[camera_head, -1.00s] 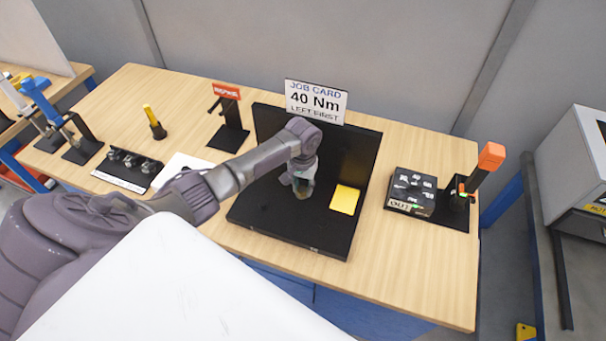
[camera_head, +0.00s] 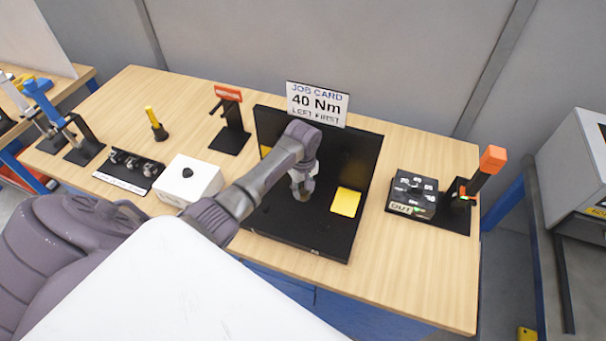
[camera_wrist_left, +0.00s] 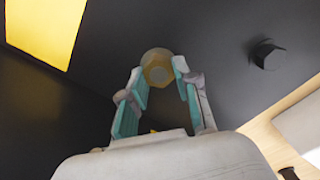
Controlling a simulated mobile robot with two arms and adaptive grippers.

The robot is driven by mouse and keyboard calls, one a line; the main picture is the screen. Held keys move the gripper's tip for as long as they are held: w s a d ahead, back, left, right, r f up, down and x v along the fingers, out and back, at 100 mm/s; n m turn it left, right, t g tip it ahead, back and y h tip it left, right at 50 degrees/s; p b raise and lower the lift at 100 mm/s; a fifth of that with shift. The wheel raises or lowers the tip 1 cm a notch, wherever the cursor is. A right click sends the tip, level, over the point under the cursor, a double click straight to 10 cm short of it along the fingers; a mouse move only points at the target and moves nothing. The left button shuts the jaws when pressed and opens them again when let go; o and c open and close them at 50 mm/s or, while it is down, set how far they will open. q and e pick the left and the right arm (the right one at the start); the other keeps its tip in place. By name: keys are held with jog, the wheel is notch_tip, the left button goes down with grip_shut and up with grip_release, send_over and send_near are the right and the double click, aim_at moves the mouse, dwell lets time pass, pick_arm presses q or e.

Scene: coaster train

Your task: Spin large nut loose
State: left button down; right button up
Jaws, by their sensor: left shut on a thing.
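My left gripper (camera_head: 303,188) is low over the black fixture (camera_head: 290,238), in front of its upright back panel. In the left wrist view the left gripper (camera_wrist_left: 160,78) has its two teal-lined fingers shut on the sides of a large brass-coloured hex nut (camera_wrist_left: 157,66). The nut is up against a dark surface. In the head view my wrist and fingers mostly hide it. My right gripper is not in view.
A yellow square (camera_head: 346,201) lies right of the gripper on the fixture. A job card (camera_head: 317,104) stands behind. A white box (camera_head: 188,180) is to the left. A black OUT tray (camera_head: 412,193) is at right. A dark hex stud (camera_wrist_left: 268,55) shows in the wrist view.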

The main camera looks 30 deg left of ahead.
aim_at(302, 191)
pick_arm(q)
jog(key=shift+s+n, duration=0.1)
jog(key=shift+n, duration=0.5)
jog(key=shift+f+n, duration=0.1)
jog(key=shift+n, duration=0.2)
jog(key=c, duration=0.8)
grip_release()
jog(key=shift+c, duration=0.2)
notch_tip(302, 191, up, 12)
